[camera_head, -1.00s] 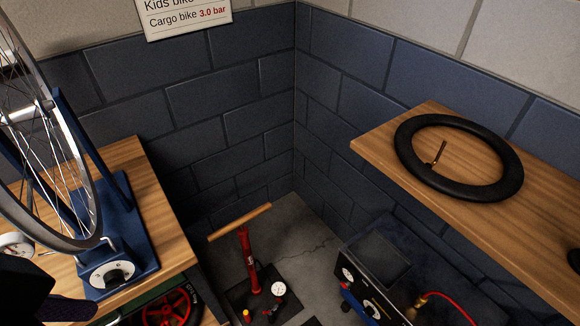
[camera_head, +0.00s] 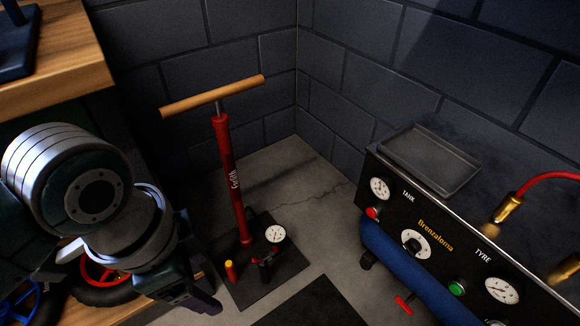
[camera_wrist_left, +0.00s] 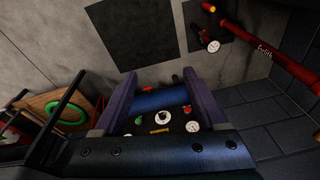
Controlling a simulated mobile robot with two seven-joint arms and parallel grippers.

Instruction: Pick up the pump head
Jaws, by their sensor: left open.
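The red floor pump (camera_head: 228,175) stands on a black base plate on the floor, with a wooden T-handle on top. On its base are a white gauge (camera_head: 275,233), a small yellow-and-red part (camera_head: 231,271) and a black fitting (camera_head: 265,263) with a red tip, which looks like the pump head; it is small and dark. My left gripper (camera_head: 190,292) is left of the pump base, apart from it. In the left wrist view its two fingers are spread and nothing is between them (camera_wrist_left: 160,85). The pump barrel shows there at upper right (camera_wrist_left: 270,42). My right gripper is out of view.
A compressor (camera_head: 420,235) with gauges, a top tray and a red hose stands at right. A wooden bench (camera_head: 65,75) stands at upper left, with small wheels below. A dark mat (camera_head: 310,303) lies on the floor in front. Block walls close the corner behind the pump.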

